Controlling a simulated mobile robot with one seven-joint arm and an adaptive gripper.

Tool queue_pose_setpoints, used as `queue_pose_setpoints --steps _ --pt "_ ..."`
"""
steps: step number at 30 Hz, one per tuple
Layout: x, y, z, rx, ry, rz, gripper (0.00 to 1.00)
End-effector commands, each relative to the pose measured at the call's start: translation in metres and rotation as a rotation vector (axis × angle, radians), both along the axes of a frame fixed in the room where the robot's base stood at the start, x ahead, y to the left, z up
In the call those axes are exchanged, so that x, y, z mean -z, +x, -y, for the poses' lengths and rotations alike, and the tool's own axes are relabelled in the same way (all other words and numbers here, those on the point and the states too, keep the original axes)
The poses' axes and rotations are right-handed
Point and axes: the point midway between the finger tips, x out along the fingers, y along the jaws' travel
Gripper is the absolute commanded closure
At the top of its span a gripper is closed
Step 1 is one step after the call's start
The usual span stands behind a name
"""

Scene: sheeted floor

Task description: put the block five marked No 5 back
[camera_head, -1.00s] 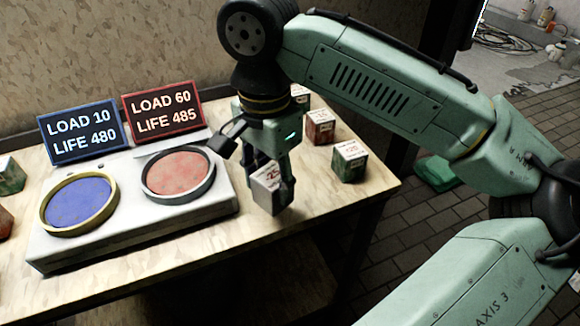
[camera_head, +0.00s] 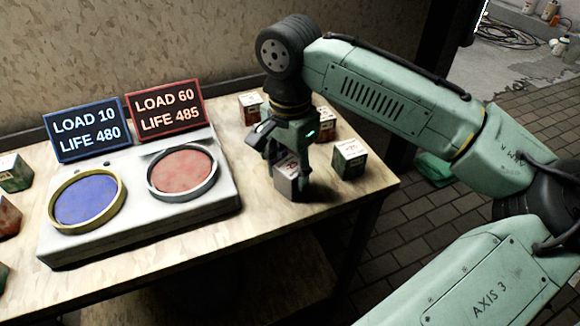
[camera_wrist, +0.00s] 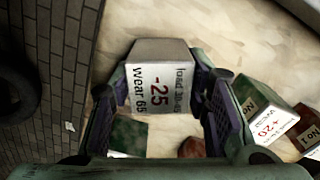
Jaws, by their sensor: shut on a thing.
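My gripper (camera_head: 290,186) is shut on a grey block (camera_head: 287,180), right of the red dish and at or just above the table; I cannot tell if it touches.
A reddish block (camera_head: 325,124) and another block (camera_head: 250,107) stand behind my gripper. The grey console (camera_head: 140,228) with blue and red dishes is to the left. More blocks (camera_head: 14,174) stand at the far left. The table's right edge is near the green block.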

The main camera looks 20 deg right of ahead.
Motion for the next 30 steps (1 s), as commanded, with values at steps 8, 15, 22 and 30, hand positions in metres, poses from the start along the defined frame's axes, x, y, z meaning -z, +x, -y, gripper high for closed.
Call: queue_pose_setpoints --steps 8,15,22,30 --pt "0.003 0.000 0.000 0.000 0.000 0.000 0.46" --pt "0.003 0.000 0.000 0.000 0.000 0.000 0.37" --pt "-0.001 0.000 0.000 0.001 -0.001 0.000 0.37" --pt "-0.041 0.001 -0.001 0.000 0.001 0.004 0.37"
